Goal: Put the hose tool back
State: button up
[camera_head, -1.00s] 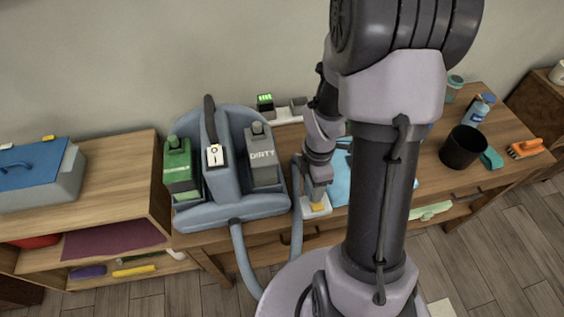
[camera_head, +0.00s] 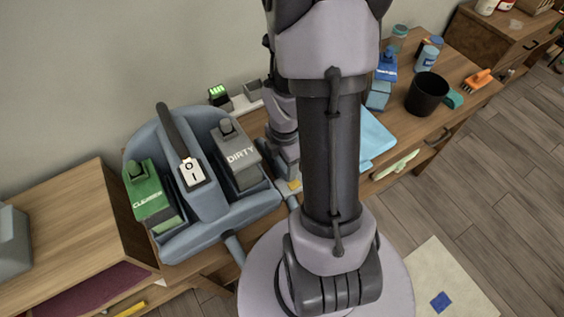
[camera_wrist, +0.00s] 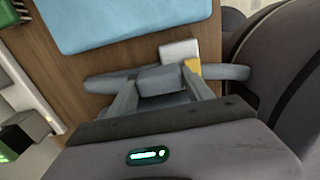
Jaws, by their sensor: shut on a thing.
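The blue-grey cleaning machine (camera_head: 215,218) stands at the left of the bench, with a green CLEANER tank (camera_head: 151,197), a grey DIRTY tank (camera_head: 240,160) and a white switch (camera_head: 191,172). Its hose (camera_head: 233,248) leaves the front. In the head view my gripper (camera_head: 288,170) is just right of the machine, and my arm hides most of the tool.
A light-blue cloth (camera_head: 376,136) lies on the wooden bench (camera_head: 399,128), right of my arm. A black cup (camera_head: 427,94), blue bottle (camera_head: 386,68) and orange brush (camera_head: 479,78) stand farther right. A small device with green lights (camera_head: 218,94) is by the wall.

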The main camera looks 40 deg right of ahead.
jog(key=o, duration=1.2)
